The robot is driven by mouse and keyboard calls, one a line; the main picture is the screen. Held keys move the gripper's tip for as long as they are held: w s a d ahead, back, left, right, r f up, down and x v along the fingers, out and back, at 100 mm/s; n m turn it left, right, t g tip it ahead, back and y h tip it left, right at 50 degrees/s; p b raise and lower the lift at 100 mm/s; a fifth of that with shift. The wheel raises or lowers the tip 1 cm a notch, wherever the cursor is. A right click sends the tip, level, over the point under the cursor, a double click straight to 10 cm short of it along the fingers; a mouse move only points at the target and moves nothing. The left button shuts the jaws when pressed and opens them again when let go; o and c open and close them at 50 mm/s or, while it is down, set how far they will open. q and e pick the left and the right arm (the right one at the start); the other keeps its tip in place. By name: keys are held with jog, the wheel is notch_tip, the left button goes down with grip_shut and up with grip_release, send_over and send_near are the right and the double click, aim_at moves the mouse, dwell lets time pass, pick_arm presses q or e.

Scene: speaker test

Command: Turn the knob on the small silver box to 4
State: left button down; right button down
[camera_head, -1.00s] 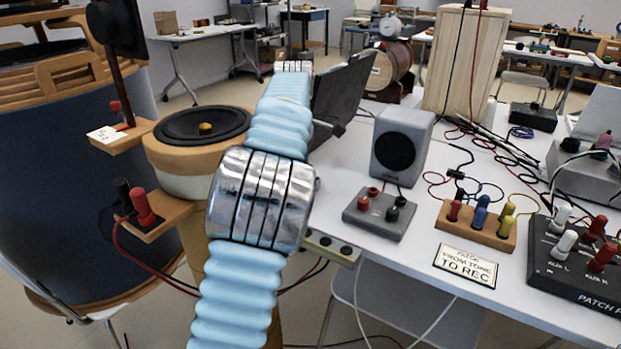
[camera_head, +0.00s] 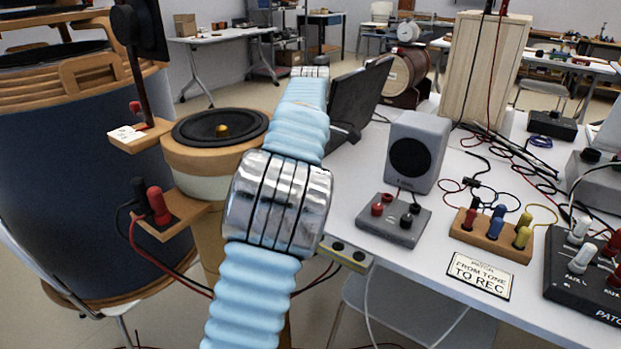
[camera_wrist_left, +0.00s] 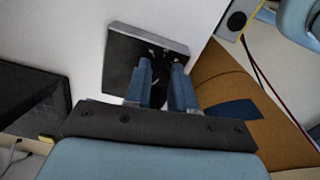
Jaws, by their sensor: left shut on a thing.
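In the left wrist view a small box (camera_wrist_left: 120,75) with a dark grey face and a paler edge lies on the white table; small white marks show on its face. My left gripper (camera_wrist_left: 161,74) is over it, its two blue fingers closed around a dark knob at its face. The knob is mostly hidden between the fingers, so I cannot read its setting. In the head view my blue, ribbed left arm with a silver band reaches away from me; the box and the fingertips are hidden there. My right gripper is not in view.
A dark folded panel (camera_head: 358,95) stands beside my arm. A round wooden speaker (camera_head: 185,160) is at left. A grey speaker (camera_head: 434,150), a terminal box (camera_head: 392,228), a wooden plug block (camera_head: 490,245) and loose cables crowd the white table (camera_head: 400,285).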

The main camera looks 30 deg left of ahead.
pick_arm(q)
jog(key=m, duration=0.5)
jog(key=shift+m, duration=2.6)
jog(key=c, duration=0.9)
grip_release()
jog(key=shift+c, duration=0.2)
notch_tip(320, 180, up, 8)
jog(key=shift+f, duration=0.2)
